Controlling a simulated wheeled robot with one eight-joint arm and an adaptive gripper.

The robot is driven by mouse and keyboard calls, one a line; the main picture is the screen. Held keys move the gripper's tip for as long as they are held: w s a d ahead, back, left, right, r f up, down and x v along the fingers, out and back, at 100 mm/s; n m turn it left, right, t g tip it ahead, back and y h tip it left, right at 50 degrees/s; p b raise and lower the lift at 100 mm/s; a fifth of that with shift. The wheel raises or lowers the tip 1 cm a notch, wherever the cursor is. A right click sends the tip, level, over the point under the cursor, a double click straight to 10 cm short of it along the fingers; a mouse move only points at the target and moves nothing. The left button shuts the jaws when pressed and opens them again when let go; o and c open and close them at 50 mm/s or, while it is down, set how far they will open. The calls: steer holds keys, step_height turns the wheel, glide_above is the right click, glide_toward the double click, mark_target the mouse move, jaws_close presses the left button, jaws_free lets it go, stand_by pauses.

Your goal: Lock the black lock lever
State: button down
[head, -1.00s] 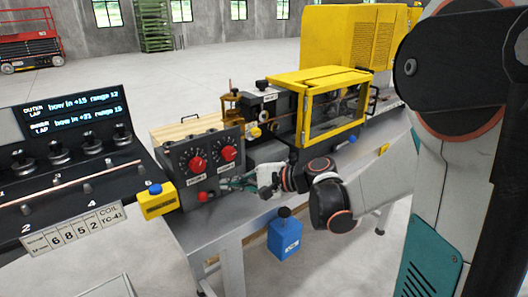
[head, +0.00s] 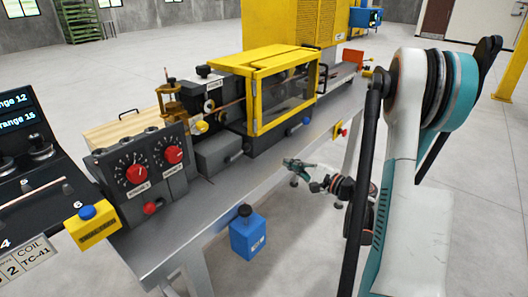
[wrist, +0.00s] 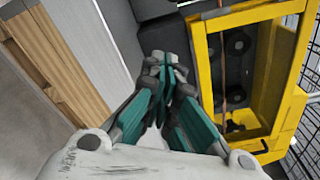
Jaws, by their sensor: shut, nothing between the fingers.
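I cannot pick out the black lock lever with certainty. A black block with a small black knob on top (head: 204,71) stands on the bench, left of the yellow-framed guard (head: 254,97); the knob may belong to the lever. My gripper (head: 288,163) is by the bench's front edge, right of the control box, with its teal fingers pointing left. It appears to touch nothing. In the wrist view my gripper (wrist: 168,62) is shut and empty, and its fingers hide part of the machine behind them. The yellow guard (wrist: 204,80) fills the right of that view.
The control box (head: 146,175) with red knobs stands at the bench's left. A yellow box with a blue button (head: 92,228) is nearer.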

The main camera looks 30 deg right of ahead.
mark_target(239, 153)
steer(key=b+x, duration=0.2)
steer(key=x, duration=0.8)
steer(key=shift+w+a+f, duration=0.1)
steer(key=shift+w+a, duration=0.1)
steer(key=shift+a, duration=0.05)
steer(key=shift+s+a+r+b, duration=0.15)
steer(key=shift+a+r+b, duration=0.45)
steer(key=shift+a, duration=0.45)
steer(key=shift+a+r, duration=0.45)
steer(key=shift+a, duration=0.2)
steer(key=shift+r, duration=0.1)
steer(key=shift+r+n, duration=0.2)
steer(key=shift+n, duration=0.1)
steer(key=shift+a, duration=0.1)
